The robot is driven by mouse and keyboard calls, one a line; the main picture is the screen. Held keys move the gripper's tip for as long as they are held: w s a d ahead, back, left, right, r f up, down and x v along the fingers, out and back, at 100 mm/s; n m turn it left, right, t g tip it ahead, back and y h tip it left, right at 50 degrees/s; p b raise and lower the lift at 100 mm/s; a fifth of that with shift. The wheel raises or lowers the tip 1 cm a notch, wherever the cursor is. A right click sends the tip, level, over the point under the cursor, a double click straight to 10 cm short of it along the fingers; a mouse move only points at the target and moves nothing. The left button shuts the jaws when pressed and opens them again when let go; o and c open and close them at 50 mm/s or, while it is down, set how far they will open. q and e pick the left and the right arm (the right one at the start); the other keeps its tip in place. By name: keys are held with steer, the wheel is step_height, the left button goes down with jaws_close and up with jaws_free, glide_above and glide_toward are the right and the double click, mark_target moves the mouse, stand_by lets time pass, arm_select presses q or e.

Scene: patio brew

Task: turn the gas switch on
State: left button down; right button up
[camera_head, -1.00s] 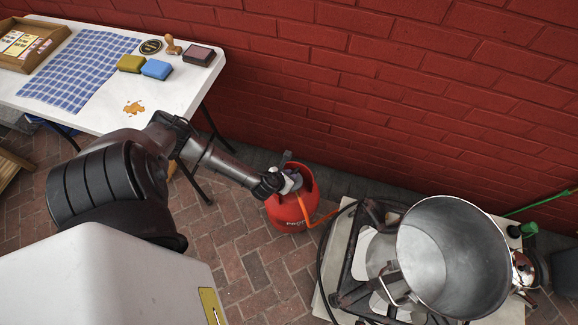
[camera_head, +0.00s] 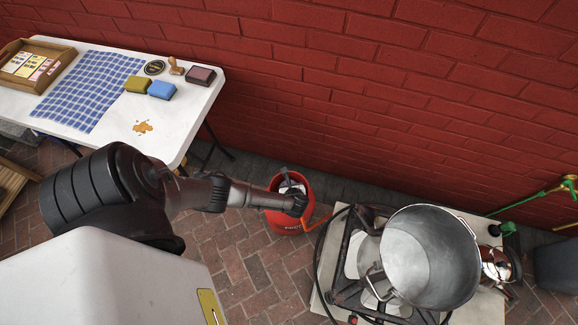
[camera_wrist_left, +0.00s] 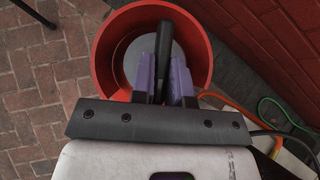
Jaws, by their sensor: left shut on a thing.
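The red gas bottle (camera_head: 281,222) stands on the brick floor near the wall in the head view. Its open red collar (camera_wrist_left: 108,55) surrounds the valve area in the left wrist view. A dark upright lever (camera_wrist_left: 164,42), apparently the gas switch, stands between the purple fingers of my left gripper (camera_wrist_left: 162,72). The fingers are shut on this lever, inside the collar. In the head view my left gripper (camera_head: 291,187) is small and partly hidden by my wrist. The valve body under the fingers is hidden. My right gripper is not in view.
An orange hose (camera_head: 318,222) runs from the bottle toward the burner stand (camera_head: 337,255), which carries a large steel pot (camera_head: 432,258). A white table (camera_head: 180,112) with sponges and a checked cloth stands at the left. The red wall (camera_head: 350,110) is close behind the bottle.

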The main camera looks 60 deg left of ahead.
arm_select(q)
steer(key=shift+w+n+g, duration=0.15)
steer(key=shift+n+g, duration=0.75)
steer(key=shift+n, duration=0.2)
steer(key=c, duration=1.1)
jaws_free()
steer(key=shift+d+r+p, duration=0.3)
steer(key=shift+r+p, duration=0.1)
steer(key=shift+p, duration=0.15)
steer(key=shift+d+p+v, duration=0.2)
steer(key=shift+p+v, duration=2.4)
steer(key=shift+v, duration=3.75)
